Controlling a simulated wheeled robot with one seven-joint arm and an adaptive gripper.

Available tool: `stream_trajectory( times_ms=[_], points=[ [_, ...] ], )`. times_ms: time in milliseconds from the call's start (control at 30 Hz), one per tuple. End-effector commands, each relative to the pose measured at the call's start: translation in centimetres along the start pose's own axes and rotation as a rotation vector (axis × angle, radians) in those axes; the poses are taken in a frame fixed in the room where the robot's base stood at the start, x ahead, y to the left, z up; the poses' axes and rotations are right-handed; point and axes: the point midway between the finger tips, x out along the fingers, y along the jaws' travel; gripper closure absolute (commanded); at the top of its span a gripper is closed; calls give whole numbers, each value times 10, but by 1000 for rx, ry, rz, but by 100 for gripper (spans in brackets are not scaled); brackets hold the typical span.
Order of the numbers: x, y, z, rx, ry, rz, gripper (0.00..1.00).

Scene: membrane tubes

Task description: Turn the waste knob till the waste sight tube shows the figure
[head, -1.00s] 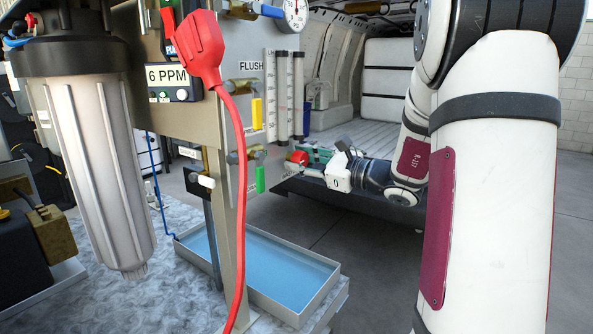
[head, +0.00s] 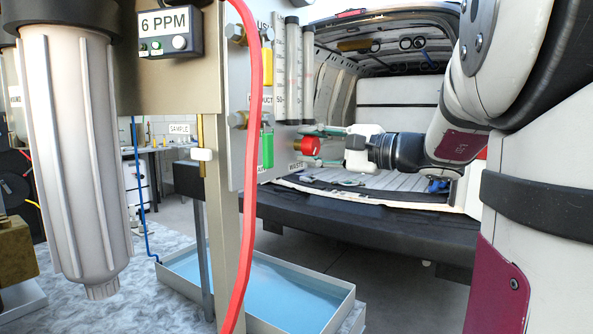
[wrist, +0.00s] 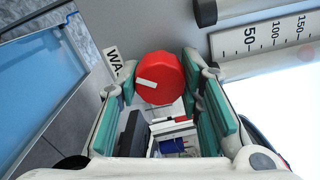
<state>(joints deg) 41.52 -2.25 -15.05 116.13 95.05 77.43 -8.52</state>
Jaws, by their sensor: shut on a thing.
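The red waste knob (head: 308,145) sits low on the right part of the panel, above a partly visible "WASTE" label. My gripper (head: 314,146) reaches it from the right, and its fingers are shut on it. In the wrist view the knob (wrist: 160,82) has a white mark on its face and lies between the green-padded fingertips (wrist: 159,72). The sight tubes (head: 300,75) stand upright above the knob beside printed scales. The wrist view shows one scale (wrist: 265,37) with 50, 100 and 150. I cannot read any level in the tubes.
A red hose (head: 262,150) hangs in front of the panel. Yellow (head: 268,68) and green (head: 267,150) valve handles are left of the knob. A shallow tray of water (head: 250,290) lies below. A van's open load bay (head: 400,170) is behind my gripper.

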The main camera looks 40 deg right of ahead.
Motion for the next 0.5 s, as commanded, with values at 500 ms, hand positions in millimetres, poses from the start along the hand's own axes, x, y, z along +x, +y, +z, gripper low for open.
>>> stream_trajectory(
  times_ms=[500],
  points=[
    [1, 3, 0, -429, -2, -1, 94]
  ],
)
